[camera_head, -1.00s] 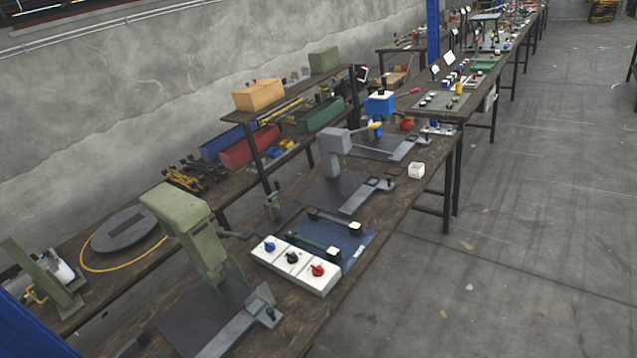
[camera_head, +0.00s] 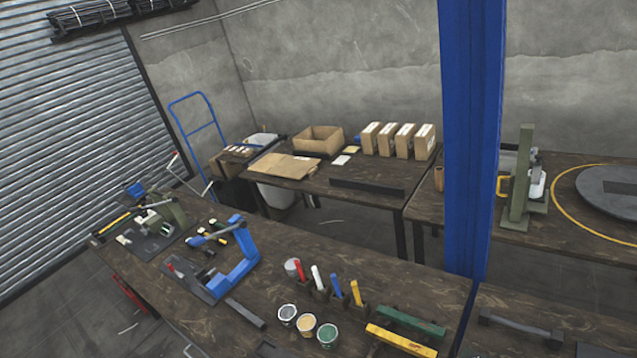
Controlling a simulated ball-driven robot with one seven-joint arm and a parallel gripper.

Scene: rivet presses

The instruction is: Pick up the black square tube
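I cannot tell for sure which thing is the black square tube. A short dark straight bar (camera_head: 245,313) lies on the near bench in front of the blue press (camera_head: 232,265). A longer black bar (camera_head: 367,187) lies along the front of the back table. Another dark bar with blocks at its ends (camera_head: 520,328) lies on the bench at the lower right. All three lie apart from me. My gripper is not in view.
A blue post (camera_head: 470,140) rises between the benches. Paint cans (camera_head: 306,325), coloured-handled tools (camera_head: 337,287), and green (camera_head: 411,321) and yellow (camera_head: 400,340) bars crowd the near bench. The back table holds cartons (camera_head: 397,140) and an open box (camera_head: 318,139). A blue hand truck (camera_head: 198,130) stands behind.

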